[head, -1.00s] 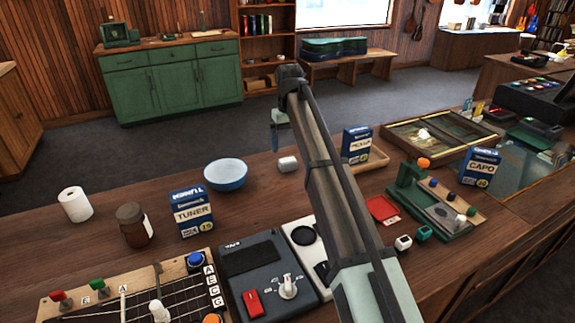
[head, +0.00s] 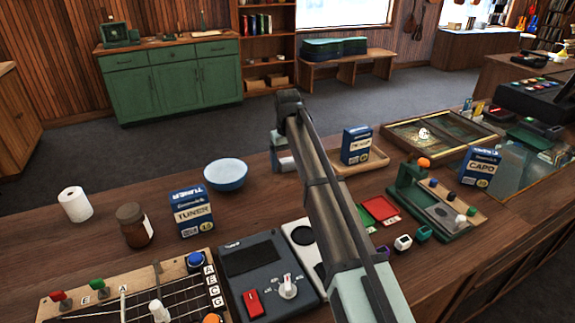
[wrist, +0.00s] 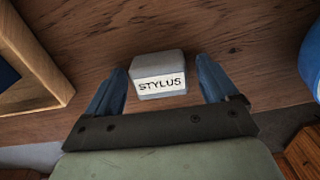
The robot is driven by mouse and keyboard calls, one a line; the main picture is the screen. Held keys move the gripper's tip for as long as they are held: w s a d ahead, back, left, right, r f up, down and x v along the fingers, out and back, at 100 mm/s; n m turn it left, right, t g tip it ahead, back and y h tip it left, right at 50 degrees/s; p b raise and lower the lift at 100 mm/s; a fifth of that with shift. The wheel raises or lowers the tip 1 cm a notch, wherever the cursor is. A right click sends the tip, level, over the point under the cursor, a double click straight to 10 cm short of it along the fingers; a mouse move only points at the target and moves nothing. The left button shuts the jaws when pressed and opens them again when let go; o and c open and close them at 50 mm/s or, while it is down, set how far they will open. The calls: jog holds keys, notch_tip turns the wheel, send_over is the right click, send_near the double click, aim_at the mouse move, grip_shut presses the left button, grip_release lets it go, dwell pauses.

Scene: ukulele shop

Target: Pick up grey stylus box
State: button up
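The grey stylus box (wrist: 160,74) shows in the wrist view, a small grey block with a white label reading STYLUS. It rests on the wooden counter (wrist: 240,25). My gripper (wrist: 163,84) is open, with one blue finger on each side of the box. Gaps show between the fingers and the box, the right one wider. In the head view my arm hides most of the box and the gripper; a small part of the gripper (head: 282,160) shows left of the arm.
A blue bowl (head: 225,175) stands left of the gripper. A wooden tray (head: 372,164) with a blue-and-white box (head: 356,146) is to the right. A TUNER box (head: 191,212), a dark device (head: 258,258) and a red tray (head: 380,208) are nearer.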

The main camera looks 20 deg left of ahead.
jog(key=c, duration=1)
jog(key=shift+o, duration=0.2)
